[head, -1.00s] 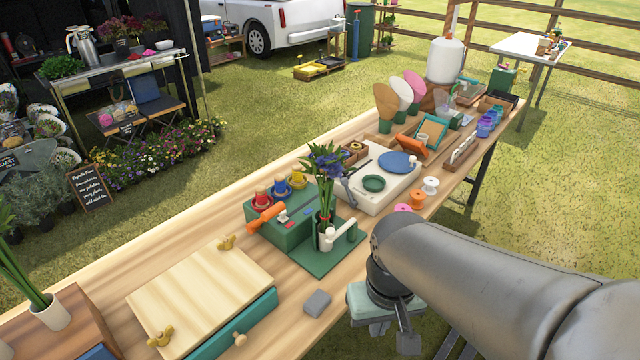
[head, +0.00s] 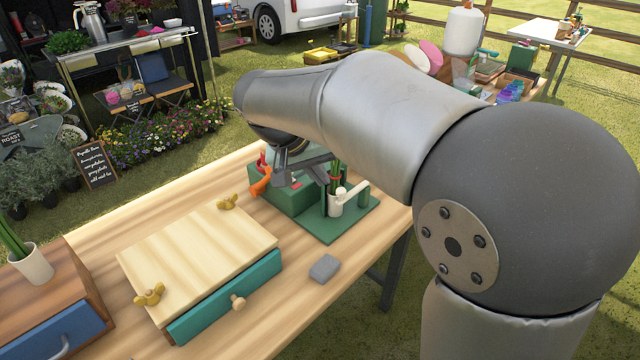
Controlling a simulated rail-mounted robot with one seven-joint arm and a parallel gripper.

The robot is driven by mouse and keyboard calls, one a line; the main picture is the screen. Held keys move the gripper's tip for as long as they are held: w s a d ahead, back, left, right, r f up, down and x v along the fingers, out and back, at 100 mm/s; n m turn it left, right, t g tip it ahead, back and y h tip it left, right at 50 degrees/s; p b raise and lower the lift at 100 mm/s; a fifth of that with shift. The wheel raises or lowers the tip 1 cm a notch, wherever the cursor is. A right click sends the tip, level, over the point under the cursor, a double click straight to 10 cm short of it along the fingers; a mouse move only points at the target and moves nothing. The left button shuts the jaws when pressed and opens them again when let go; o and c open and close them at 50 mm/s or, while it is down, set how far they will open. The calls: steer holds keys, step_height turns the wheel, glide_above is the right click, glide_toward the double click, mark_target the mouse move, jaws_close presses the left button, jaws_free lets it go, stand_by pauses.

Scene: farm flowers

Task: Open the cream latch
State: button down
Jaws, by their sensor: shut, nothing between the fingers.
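The cream latch (head: 338,203) stands on a green base plate (head: 325,228), with its arm pointing up and right. It is around or beside green flower stems with a red band; I cannot tell which. The flower's head is hidden behind my arm. My gripper (head: 302,172) is over the green block, just left of the stems and latch. It is partly hidden by my own wrist. It is shut and empty. I cannot tell whether it touches the stems.
An orange handle (head: 261,183) sticks out on the green block's left side. A grey block (head: 324,267) lies in front. A pale wooden lid with brass wing nuts (head: 228,202) over a teal drawer (head: 225,300) is at the left.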

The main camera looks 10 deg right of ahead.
steer(key=w+a, duration=0.2)
steer(key=shift+w+a+r+m+t+h+b, duration=0.2)
steer(key=shift+w+a+m+t+h+b, duration=0.1)
steer(key=shift+w+t, duration=0.1)
steer(key=shift+f, duration=0.1)
steer(key=x, duration=0.9)
steer(key=shift+d+f, duration=0.3)
steer(key=shift+b, duration=0.35)
